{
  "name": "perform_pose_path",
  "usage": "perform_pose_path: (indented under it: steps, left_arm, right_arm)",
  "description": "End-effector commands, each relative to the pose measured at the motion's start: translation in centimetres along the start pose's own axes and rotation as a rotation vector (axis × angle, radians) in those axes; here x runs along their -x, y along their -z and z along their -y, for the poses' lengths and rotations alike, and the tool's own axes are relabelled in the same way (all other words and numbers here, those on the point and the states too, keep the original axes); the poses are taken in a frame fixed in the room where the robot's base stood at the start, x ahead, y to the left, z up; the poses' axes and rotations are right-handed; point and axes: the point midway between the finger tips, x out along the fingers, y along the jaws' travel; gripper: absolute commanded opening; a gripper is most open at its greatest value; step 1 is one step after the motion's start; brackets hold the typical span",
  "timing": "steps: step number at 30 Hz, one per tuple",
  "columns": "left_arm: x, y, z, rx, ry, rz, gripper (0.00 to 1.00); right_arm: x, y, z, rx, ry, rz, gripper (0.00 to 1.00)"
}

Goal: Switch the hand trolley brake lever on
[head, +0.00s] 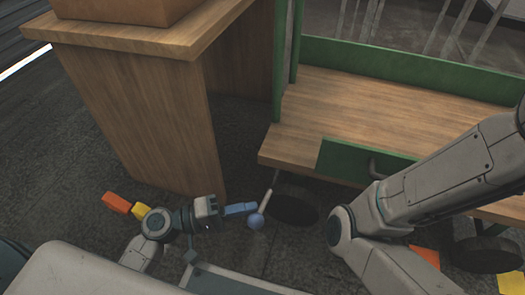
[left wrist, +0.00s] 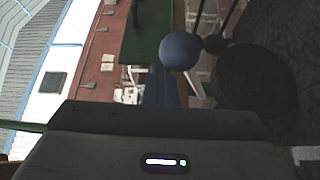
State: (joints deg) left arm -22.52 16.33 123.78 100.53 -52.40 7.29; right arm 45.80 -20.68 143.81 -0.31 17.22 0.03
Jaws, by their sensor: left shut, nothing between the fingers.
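The hand trolley (head: 400,95) has a wooden deck and a green frame. Its brake lever (head: 265,201) is a pale rod beside the near-left wheel (head: 295,205), slanting down to a blue ball knob (head: 257,221). My left gripper (head: 253,208) is shut and empty, its blue fingers pointing right, with the tips right by the lever and knob. I cannot tell whether they touch. In the left wrist view the knob (left wrist: 180,51) sits just beyond the blue fingers (left wrist: 160,90). My right arm crosses the right side; its gripper is out of view.
A wooden table (head: 150,110) with a brown box (head: 125,8) on top stands left of the trolley. Orange (head: 116,202) and yellow (head: 141,211) blocks lie on the dark floor near my left arm.

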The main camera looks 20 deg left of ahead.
Motion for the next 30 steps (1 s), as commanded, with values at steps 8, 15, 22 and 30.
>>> perform_pose_path:
  steps: [8,15,22,30]
  left_arm:
    - [0.3,-0.5,0.9,0.011,0.018,0.012,0.00]
    - [0.4,-0.5,1.1,0.011,0.021,0.012,0.00]
    - [2.2,-0.5,0.9,0.010,0.024,0.015,0.00]
    - [6.3,-0.2,0.3,0.007,0.017,0.009,0.00]
  right_arm:
    - [0.1,0.1,0.0,0.000,0.000,0.000,0.36]
    - [0.1,0.1,0.0,0.000,0.000,0.000,0.36]
    - [-0.5,-0.2,0.1,0.000,0.000,0.000,0.36]
    - [-1.8,-0.9,0.5,0.001,0.000,-0.001,0.36]
